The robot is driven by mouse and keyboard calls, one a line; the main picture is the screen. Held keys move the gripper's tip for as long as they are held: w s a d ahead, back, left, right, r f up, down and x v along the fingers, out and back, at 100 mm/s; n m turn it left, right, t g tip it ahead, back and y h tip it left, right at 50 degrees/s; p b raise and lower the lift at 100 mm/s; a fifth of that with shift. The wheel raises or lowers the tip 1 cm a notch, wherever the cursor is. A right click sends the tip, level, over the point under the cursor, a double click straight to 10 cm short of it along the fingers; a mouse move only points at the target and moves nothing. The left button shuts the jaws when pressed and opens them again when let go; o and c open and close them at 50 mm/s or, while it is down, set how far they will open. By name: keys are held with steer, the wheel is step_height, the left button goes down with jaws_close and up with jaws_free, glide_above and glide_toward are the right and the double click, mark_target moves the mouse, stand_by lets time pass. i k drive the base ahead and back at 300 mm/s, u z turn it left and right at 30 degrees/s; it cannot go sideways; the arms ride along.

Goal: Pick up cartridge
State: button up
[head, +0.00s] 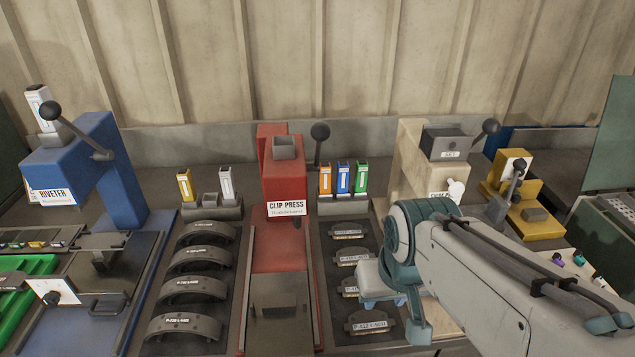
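Several upright cartridges stand in two grey holders. The left holder (212,211) has a yellow cartridge (185,186) and a white cartridge (226,184), with an empty slot between them. The right holder (343,206) has an orange cartridge (325,180), a blue cartridge (343,178) and a green cartridge (361,177). Another white cartridge (41,106) sits on top of the blue riveter. My gripper (388,298) is at the lower right, over the brake pads and apart from all cartridges. My own arm partly hides it, so its opening does not show clearly.
The blue riveter (85,160) stands left and the red clip press (283,240) centre, with an open socket on top. Brake shoes (188,290) and brake pads (373,322) lie between the machines. A beige press (409,165) and a yellow machine (525,215) stand right.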

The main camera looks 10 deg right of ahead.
mark_target(324, 173)
steer(key=k, duration=0.2)
steer(key=u, duration=1.25)
steer(key=k, duration=0.75)
steer(key=z, duration=0.95)
steer(key=i, duration=1)
steer(key=u, duration=0.05)
